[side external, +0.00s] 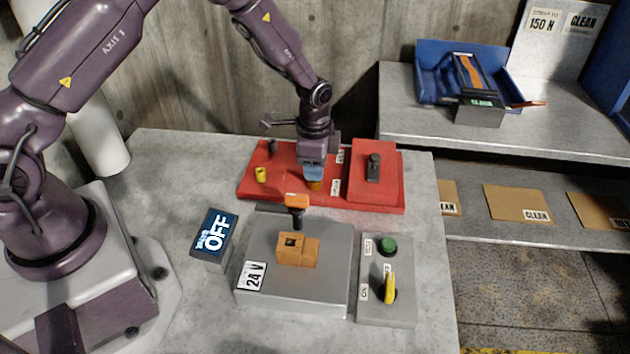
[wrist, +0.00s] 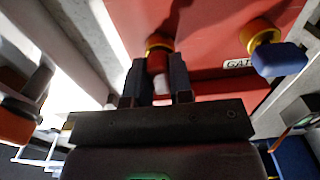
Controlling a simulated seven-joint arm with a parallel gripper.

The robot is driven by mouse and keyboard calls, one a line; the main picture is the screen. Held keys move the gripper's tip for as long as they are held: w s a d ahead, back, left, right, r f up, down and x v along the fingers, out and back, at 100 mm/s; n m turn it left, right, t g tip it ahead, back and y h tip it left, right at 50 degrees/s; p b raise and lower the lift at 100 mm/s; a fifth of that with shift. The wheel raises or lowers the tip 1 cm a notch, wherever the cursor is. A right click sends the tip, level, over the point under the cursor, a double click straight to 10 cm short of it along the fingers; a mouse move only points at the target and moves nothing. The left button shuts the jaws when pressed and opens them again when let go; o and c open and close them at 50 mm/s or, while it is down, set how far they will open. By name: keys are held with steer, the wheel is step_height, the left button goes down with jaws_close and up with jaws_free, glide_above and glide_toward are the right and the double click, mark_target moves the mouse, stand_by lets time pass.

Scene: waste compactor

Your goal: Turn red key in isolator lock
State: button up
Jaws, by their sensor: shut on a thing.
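In the wrist view, my gripper (wrist: 157,78) is shut on a red key (wrist: 158,62) between its two dark fingers. The key stands at a yellow collar (wrist: 159,42) on a red panel (wrist: 225,22). A blue key (wrist: 278,59) with its own yellow collar sits apart to the right, by a label reading "GATE". In the side view, my gripper (side external: 318,143) points down over the red panel (side external: 262,194). The blue key (side external: 313,172) stands in front of it there and hides the fingertips and the red key. The key's exact angle is hard to tell.
A raised red block with a black knob (side external: 374,166) stands right of the gripper. A yellow post (side external: 261,174) is to the left.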

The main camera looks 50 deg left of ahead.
stand_by(0.4)
steer(key=m, duration=0.4)
steer(key=shift+m, duration=0.3)
steer(key=shift+f, duration=0.1)
steer(key=m, duration=0.4)
steer(key=shift+m, duration=0.3)
steer(key=m, duration=0.4)
steer(key=shift+m, duration=0.3)
